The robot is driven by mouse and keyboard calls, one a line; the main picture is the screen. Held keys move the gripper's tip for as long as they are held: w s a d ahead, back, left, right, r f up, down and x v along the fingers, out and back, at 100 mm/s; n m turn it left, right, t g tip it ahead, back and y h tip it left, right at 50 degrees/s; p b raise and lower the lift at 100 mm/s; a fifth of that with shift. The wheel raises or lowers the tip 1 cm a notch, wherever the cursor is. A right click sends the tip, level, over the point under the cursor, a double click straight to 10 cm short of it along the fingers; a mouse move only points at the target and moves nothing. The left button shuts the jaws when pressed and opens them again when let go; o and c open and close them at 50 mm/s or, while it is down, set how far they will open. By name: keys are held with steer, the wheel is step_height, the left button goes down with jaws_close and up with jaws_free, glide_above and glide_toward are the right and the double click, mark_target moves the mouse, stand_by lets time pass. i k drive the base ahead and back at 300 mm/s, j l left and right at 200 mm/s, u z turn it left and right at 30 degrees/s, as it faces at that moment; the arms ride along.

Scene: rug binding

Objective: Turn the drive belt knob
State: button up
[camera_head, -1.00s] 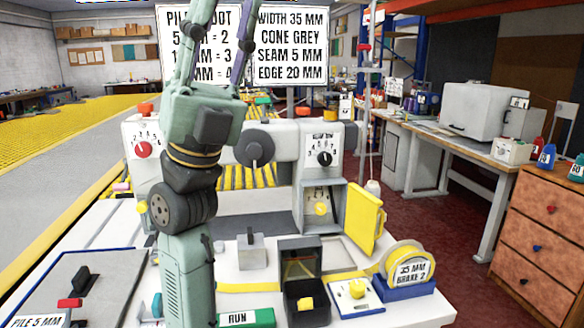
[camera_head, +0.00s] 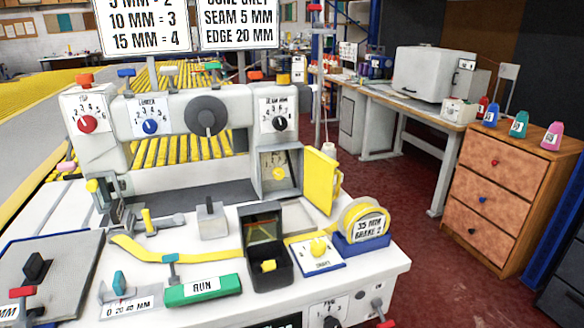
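No label that I can read says drive belt, so I cannot tell for sure which knob is meant. A yellow knob (camera_head: 279,174) sits on a dial plate inside an open grey compartment (camera_head: 259,190) on the machine's right side; its yellow door (camera_head: 320,180) stands open to the right. A black dial knob (camera_head: 331,321) is on the table's front face, partly cut off by the lower edge. My gripper is out of view.
The sewing machine also carries a red dial (camera_head: 87,123), a blue dial (camera_head: 151,126), a black dial (camera_head: 280,123) and a grey handwheel (camera_head: 206,116). A tape reel (camera_head: 366,222), a green RUN block (camera_head: 203,289) and a black box (camera_head: 268,278) crowd the front.

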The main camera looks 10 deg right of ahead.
mark_target(279, 173)
steer(key=l+u, duration=0.45)
steer(key=i+l+u, duration=0.1)
steer(key=l+u, duration=0.15)
steer(key=u, duration=0.2)
steer(key=l+u, duration=0.15)
steer(key=l, duration=0.5)
steer(key=k+l+u, duration=0.2)
steer(key=l, duration=0.4)
steer(key=k+l, duration=0.1)
steer(key=l, duration=0.55)
steer(key=k+l, duration=0.1)
steer(key=l, duration=1.15)
steer(key=k+u, duration=0.05)
